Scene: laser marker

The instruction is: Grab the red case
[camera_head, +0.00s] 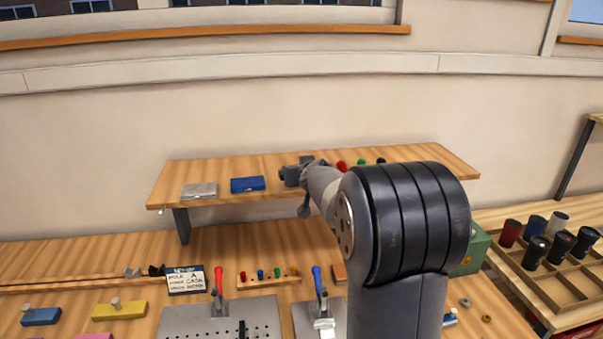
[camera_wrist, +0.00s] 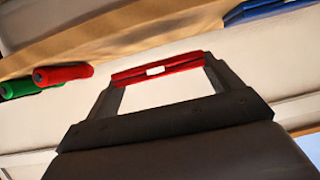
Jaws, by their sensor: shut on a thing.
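The red case (camera_wrist: 155,71) shows in the wrist view as a thin red slab with a small pale patch, spanning between the two fingertips. My gripper (camera_wrist: 161,74) is shut on it, one finger at each end. In the head view my gripper (camera_head: 293,174) is over the upper shelf, right of the blue case (camera_head: 248,184). The red case cannot be made out in the head view; my gripper and arm hide that area. The blue case also shows in the wrist view (camera_wrist: 265,10) at the top right.
The upper shelf (camera_head: 220,173) also holds a grey case (camera_head: 199,191) at left. Red (camera_wrist: 63,75) and green (camera_wrist: 20,88) cylinders lie right of my gripper in the head view. The workbench below carries fixtures with red and blue handles and a sign (camera_head: 186,281).

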